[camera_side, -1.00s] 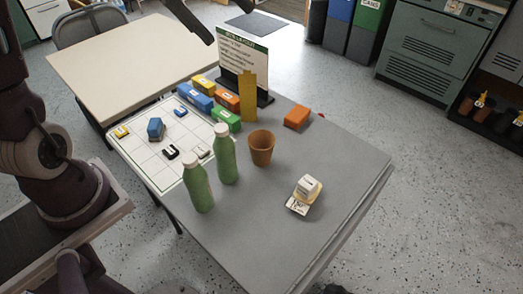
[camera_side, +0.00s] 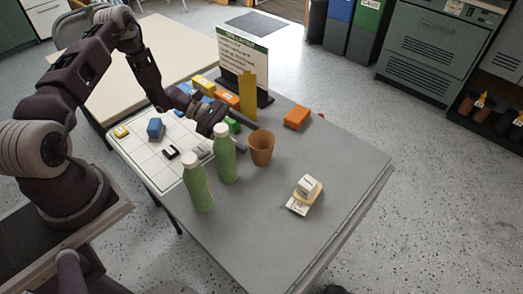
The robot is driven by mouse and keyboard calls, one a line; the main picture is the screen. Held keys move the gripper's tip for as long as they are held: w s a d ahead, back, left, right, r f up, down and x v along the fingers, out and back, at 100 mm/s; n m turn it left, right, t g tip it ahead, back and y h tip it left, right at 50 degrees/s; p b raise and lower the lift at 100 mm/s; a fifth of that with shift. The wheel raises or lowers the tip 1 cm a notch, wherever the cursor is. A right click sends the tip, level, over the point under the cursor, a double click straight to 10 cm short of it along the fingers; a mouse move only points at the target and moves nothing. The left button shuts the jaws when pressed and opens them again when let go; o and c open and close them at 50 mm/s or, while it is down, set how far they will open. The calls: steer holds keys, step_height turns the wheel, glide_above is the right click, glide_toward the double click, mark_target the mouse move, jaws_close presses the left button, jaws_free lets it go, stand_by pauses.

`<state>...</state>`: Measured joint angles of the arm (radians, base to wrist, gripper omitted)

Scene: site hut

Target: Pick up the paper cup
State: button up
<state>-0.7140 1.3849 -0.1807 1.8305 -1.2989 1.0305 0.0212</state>
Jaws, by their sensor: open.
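The paper cup (camera_side: 262,148) is orange-brown and stands upright, mouth up, on the grey table. My gripper (camera_side: 243,137) is open, low over the table, just left of the cup and behind the green bottles. It points toward the cup, with its fingers close to the cup's left side. I cannot tell whether a finger touches the cup. No object shows between the fingers. The far finger and part of the gripper are hard to make out against the green block behind.
Two green bottles (camera_side: 198,184) with white caps stand in front of my gripper. A white grid board (camera_side: 150,165) holds small blocks. A sign (camera_side: 243,58) and yellow piece (camera_side: 248,97) stand behind. An orange block (camera_side: 297,117) and a small box (camera_side: 308,188) lie right. The front right table is clear.

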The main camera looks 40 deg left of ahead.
mark_target(270, 150)
steer(key=x, duration=0.9)
steer(key=shift+a, duration=0.1)
steer(key=c, duration=1.1)
steer(key=shift+o, duration=0.2)
steer(key=shift+r, duration=0.15)
